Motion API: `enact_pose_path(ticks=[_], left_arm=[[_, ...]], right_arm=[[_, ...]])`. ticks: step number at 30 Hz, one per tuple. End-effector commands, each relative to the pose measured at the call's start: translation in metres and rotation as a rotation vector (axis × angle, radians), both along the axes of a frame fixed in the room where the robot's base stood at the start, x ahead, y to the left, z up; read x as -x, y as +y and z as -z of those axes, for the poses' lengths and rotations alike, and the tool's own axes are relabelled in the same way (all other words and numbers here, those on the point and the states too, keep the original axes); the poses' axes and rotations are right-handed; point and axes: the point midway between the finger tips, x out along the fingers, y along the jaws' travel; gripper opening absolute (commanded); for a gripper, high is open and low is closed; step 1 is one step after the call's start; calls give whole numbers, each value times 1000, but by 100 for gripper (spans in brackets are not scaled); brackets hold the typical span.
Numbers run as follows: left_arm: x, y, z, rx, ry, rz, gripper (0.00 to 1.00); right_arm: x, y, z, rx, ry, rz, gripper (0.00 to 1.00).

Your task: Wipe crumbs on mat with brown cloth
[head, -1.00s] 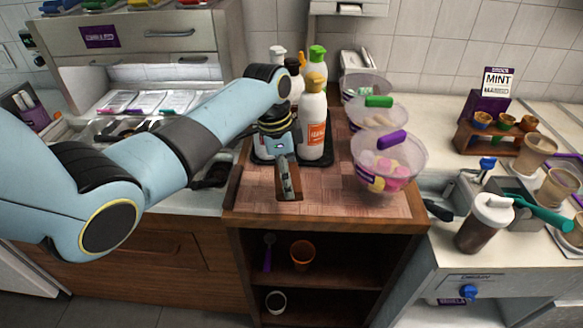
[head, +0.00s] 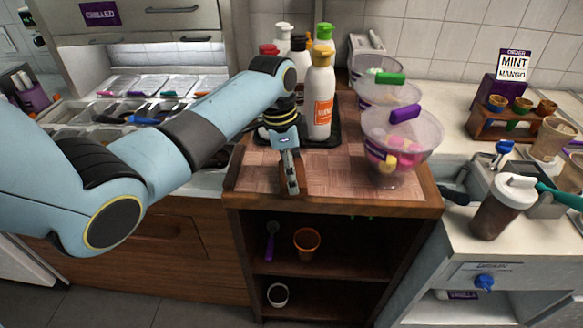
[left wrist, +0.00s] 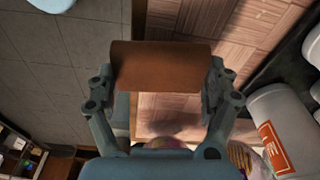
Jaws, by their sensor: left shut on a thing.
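My left gripper (head: 291,182) hangs over the front part of the patterned wood-toned surface (head: 345,178) on the cabinet top, which I take as the mat. In the left wrist view it is shut on the brown cloth (left wrist: 160,66), a rolled shape spanning between its two fingers. The cloth is hard to make out in the head view against the similar brown. I cannot tell whether it touches the surface. I cannot make out any crumbs. My right gripper is not in view.
Clear bowls stand on the right of the surface, the nearest bowl (head: 425,135) holding pink and yellow pieces. A white bottle (head: 319,95) and others stand on a dark tray behind the gripper. A shaker cup (head: 497,210) stands on the right counter. The front middle is clear.

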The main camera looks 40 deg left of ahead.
Motion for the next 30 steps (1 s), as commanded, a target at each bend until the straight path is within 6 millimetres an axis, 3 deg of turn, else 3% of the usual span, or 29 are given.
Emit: enact_pose_path(ticks=[30], left_arm=[[0,0,15,1,1,0,59]], right_arm=[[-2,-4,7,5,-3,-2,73]])
